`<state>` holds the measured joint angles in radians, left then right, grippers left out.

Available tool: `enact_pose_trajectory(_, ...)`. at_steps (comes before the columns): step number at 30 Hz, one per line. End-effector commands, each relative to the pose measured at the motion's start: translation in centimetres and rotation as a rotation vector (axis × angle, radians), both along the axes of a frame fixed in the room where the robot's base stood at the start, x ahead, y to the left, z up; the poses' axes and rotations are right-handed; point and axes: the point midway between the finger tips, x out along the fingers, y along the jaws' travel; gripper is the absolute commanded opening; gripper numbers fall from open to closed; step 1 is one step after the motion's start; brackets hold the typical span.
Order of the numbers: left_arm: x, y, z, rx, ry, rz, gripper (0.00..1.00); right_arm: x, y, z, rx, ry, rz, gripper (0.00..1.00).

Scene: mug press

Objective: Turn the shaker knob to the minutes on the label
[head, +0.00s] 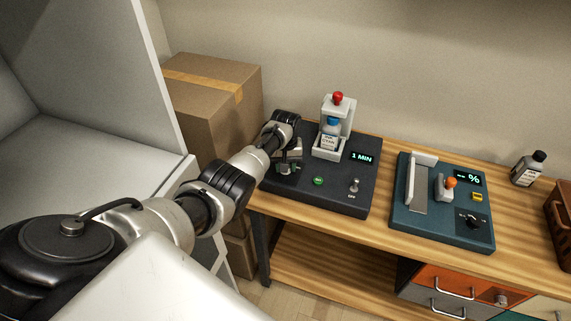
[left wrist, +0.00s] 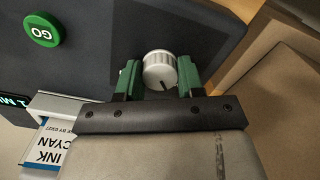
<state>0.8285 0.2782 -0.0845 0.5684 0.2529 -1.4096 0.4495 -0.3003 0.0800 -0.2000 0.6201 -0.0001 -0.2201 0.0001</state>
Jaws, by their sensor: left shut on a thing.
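The dark shaker (head: 335,195) stands at the left end of the wooden bench. Its display (head: 362,157) reads 1 MIN. The white ribbed knob (left wrist: 160,68) has a dark pointer line and sits between the green fingers of my left gripper (left wrist: 160,80), which is shut on it. In the head view my left gripper (head: 289,163) is at the shaker's left side and hides the knob. A bottle (head: 329,142) with a blue cap stands in the shaker's holder. Its label (left wrist: 50,148) shows INK CYAN; no minutes are readable. My right gripper is not in view.
The shaker has a green GO button (head: 318,181) and a toggle switch (head: 354,186). A teal device (head: 432,225) stands to the right, with a dark bottle (head: 527,168) beyond it. A cardboard box (head: 210,105) is close behind my left arm.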

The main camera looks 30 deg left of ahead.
Motion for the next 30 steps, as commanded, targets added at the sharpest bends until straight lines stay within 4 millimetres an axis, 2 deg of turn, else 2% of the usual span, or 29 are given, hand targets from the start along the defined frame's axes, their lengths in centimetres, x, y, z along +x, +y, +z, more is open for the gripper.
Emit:
enact_pose_trajectory(18, 0.02, -0.02, 0.03, -0.001, -0.001, -0.513, 0.14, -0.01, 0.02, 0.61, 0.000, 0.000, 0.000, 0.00)
enact_pose_trajectory(30, 0.03, 0.00, 0.02, -0.001, -0.001, -0.672, 0.14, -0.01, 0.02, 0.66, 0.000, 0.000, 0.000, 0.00)
